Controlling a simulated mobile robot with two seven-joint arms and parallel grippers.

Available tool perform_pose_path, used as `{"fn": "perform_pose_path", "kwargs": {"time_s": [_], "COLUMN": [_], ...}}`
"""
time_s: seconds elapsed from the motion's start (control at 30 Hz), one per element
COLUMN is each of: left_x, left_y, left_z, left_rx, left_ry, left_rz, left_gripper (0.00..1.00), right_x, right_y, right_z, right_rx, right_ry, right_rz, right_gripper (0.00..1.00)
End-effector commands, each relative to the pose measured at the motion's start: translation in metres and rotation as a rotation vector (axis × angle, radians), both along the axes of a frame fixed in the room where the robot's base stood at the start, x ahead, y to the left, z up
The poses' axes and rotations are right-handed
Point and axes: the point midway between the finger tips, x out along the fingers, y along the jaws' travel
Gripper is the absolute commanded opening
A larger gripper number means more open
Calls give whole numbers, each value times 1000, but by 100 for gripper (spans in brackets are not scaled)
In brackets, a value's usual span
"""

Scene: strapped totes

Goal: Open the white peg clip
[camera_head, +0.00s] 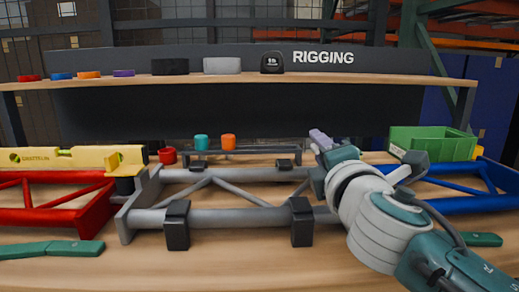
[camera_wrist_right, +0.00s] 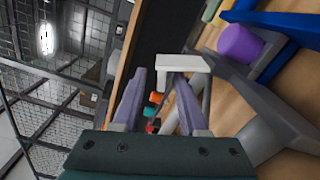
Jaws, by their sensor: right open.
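The white peg clip (camera_wrist_right: 183,63) shows in the right wrist view as a pale, bent piece just beyond my right fingertips, nearer the right-hand finger. I cannot tell whether it touches that finger. My right gripper (camera_wrist_right: 158,76) is open with nothing seen held between its two fingers. In the head view my right gripper (camera_head: 320,139) is over the right end of the grey frame (camera_head: 245,217), and I cannot make out the white clip there, probably hidden by the gripper. My left gripper is not in view.
Red (camera_head: 95,217) and blue (camera_head: 465,204) frames flank the grey one. Black clamps (camera_head: 177,225) sit on its front tube. A yellow level (camera_head: 75,157) lies left, a green bin (camera_head: 433,142) right. A purple cylinder (camera_wrist_right: 240,43) stands close to the clip. A shelf (camera_head: 240,79) spans behind.

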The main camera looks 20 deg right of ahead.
Motion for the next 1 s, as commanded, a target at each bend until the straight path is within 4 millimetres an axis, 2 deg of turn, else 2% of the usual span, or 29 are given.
{"fn": "perform_pose_path", "kwargs": {"time_s": [0.17, 0.4, 0.6, 0.77, 1.0], "left_x": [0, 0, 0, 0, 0], "left_y": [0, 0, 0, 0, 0], "left_z": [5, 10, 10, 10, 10], "left_rx": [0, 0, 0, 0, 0], "left_ry": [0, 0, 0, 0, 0], "left_rz": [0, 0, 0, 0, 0], "left_gripper": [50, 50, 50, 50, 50], "right_x": [-15, -60, -87, -96, -96], "right_y": [4, 14, 21, 23, 23], "right_z": [0, -1, -1, 0, 0], "right_rx": [1, 1, 0, 0, 0], "right_ry": [2, 3, 1, 0, 0], "right_rz": [0, 1, 1, 0, 0], "right_gripper": [42, 42, 42, 42, 42]}}
